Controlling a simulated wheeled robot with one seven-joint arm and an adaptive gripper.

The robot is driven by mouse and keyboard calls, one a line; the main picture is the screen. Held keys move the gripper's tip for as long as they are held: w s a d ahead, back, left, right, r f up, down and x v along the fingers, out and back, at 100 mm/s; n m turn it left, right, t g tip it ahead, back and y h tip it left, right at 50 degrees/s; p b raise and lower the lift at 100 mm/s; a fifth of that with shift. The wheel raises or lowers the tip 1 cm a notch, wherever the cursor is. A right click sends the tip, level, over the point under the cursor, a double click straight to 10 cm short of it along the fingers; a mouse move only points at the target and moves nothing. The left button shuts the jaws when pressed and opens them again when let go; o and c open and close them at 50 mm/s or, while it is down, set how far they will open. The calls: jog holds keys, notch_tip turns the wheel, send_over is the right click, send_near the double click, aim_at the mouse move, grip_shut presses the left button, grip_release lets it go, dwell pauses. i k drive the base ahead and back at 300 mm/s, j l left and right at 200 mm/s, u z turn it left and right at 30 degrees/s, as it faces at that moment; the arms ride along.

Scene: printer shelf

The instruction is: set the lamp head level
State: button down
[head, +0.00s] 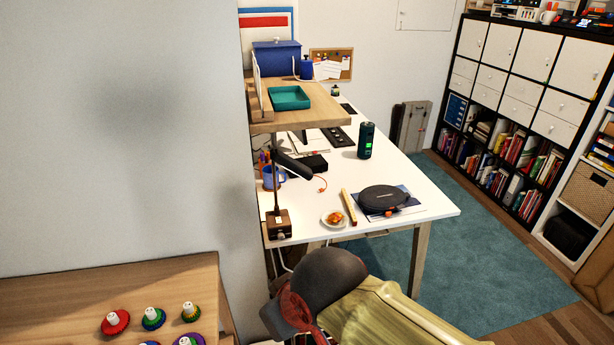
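The desk lamp stands at the near left corner of the white desk (400,190), next to the wall. It has a brown block-like base (278,226) and a thin upright post (276,190). Its dark lamp head (293,166) juts to the right from the post, below the wooden shelf. The lamp head looks tilted, with its right end lower than its left. The top of the post is close to the shelf edge, and I cannot tell whether they touch. My gripper is not in view.
A wooden shelf (322,112) with a teal tray (289,97) is above the lamp. A blue mug (269,181), small plate (334,218), black round device (384,198) and dark cylinder (366,140) stand on the desk.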

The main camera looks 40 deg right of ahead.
aim_at(288, 162)
jog(key=k+l+u, duration=0.1)
jog(key=k+l, duration=0.15)
jog(key=l, duration=0.35)
jog(key=k+l+u, duration=0.1)
jog(key=k+l, duration=0.15)
jog(key=l, duration=0.35)
jog(key=k+l, duration=0.3)
jog(key=l, duration=0.3)
jog(key=k+l+u, duration=0.15)
jog(key=k+l, duration=0.15)
jog(key=l, duration=0.25)
jog(key=k+l+u, duration=0.1)
jog(key=k+l, duration=0.2)
jog(key=l, duration=0.25)
jog(key=k+l+u, duration=0.1)
jog(key=k+l, duration=0.25)
jog(key=l, duration=0.15)
jog(key=k+l+u, duration=0.1)
jog(key=k+l, duration=0.25)
jog(key=l, duration=0.15)
jog(key=i+z, duration=0.25)
jog(key=i, duration=1.9)
